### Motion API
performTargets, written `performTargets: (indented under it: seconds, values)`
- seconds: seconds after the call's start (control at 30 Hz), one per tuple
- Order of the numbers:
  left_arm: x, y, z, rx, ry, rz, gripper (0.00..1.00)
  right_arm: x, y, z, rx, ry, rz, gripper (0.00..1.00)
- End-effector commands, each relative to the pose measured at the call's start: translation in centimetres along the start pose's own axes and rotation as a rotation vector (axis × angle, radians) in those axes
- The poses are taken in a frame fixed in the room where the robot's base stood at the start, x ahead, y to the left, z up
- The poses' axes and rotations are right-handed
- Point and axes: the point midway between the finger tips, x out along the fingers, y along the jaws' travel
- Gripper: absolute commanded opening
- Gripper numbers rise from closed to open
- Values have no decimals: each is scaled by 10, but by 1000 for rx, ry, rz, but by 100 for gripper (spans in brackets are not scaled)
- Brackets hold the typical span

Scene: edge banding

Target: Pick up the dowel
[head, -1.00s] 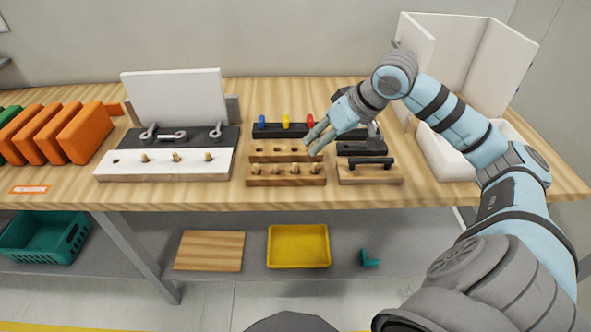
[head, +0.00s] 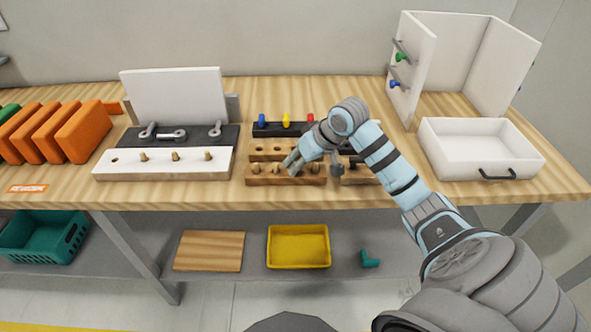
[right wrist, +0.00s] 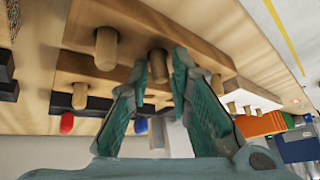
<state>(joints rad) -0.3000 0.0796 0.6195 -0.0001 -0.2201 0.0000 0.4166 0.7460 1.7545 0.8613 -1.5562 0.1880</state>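A light wooden rack (head: 262,181) stands near the table's front edge with short round dowels standing in its holes. One dowel (head: 256,168) shows at its left end. In the right wrist view, one dowel (right wrist: 157,66) stands at the gap between my fingertips, and a second dowel (right wrist: 106,48) stands to its left. My right gripper (head: 291,162) is over the rack, pointing down and left. In the right wrist view my right gripper (right wrist: 165,58) is open, with nothing clamped. The gripper hides part of the rack. My left gripper is not in view.
A white board (head: 165,170) with several dowel pegs lies left of the rack. A dark block (head: 270,131) with blue, yellow and red pieces stands behind. A white drawer (head: 478,150) and cabinet (head: 410,75) stand right. Orange panels (head: 85,135) stand far left.

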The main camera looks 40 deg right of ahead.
Motion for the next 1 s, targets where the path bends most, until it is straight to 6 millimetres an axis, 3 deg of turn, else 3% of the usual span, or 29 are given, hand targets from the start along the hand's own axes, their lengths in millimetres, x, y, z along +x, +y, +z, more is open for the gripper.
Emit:
performTargets:
  seconds: [0.4,0.57,0.73,1.0]
  values:
    - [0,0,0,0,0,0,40,-1,0,0,0,0,0,3]
    - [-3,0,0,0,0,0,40,-10,-1,-6,0,0,1,3]
    - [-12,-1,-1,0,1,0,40,-42,-7,-27,-1,5,0,3]
    - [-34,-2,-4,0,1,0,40,-130,-22,-80,-1,6,-1,3]
